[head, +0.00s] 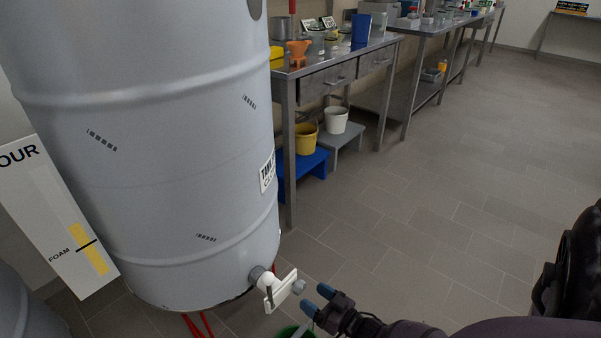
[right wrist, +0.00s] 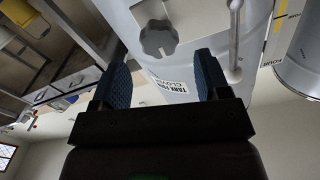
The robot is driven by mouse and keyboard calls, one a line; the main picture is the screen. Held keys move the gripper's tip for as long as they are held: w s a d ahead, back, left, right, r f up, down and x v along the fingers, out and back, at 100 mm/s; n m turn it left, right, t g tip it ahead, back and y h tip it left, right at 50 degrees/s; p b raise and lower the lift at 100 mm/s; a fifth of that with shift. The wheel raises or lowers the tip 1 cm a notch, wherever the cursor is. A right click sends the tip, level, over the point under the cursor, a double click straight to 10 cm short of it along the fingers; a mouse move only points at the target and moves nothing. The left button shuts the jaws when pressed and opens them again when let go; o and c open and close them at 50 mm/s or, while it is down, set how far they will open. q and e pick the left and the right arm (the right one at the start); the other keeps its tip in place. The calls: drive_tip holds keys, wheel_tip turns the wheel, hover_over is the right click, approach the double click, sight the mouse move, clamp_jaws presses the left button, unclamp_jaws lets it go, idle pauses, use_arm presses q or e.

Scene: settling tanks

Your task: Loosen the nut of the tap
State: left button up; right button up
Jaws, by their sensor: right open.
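The tap (head: 270,284) is a white fitting low on the right side of the big pale grey tank (head: 180,170). Its small grey nut (head: 299,286) faces my right gripper (head: 317,300). In the right wrist view the nut (right wrist: 159,38) is a dark lobed knob in front of a pale plate. My right gripper (right wrist: 161,78) is open and empty there. The nut appears beyond the fingertips, roughly in line with the gap, and no contact shows. My left gripper is not in view.
A green container (head: 297,331) shows partly at the bottom edge below the tap. Red legs (head: 198,325) stand under the tank. A metal bench (head: 335,68) with several items stands behind. A yellow bucket (head: 306,138) sits on a blue stool (head: 303,172). The tiled floor at right is clear.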

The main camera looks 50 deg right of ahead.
sight(302, 289)
drive_tip(key=shift+w+a+b, duration=0.15)
drive_tip(key=shift+w+b, duration=0.2)
drive_tip(key=shift+w, duration=2)
drive_tip(key=shift+c, duration=0.3)
drive_tip(key=c, duration=0.9)
drive_tip(key=shift+o, duration=0.2)
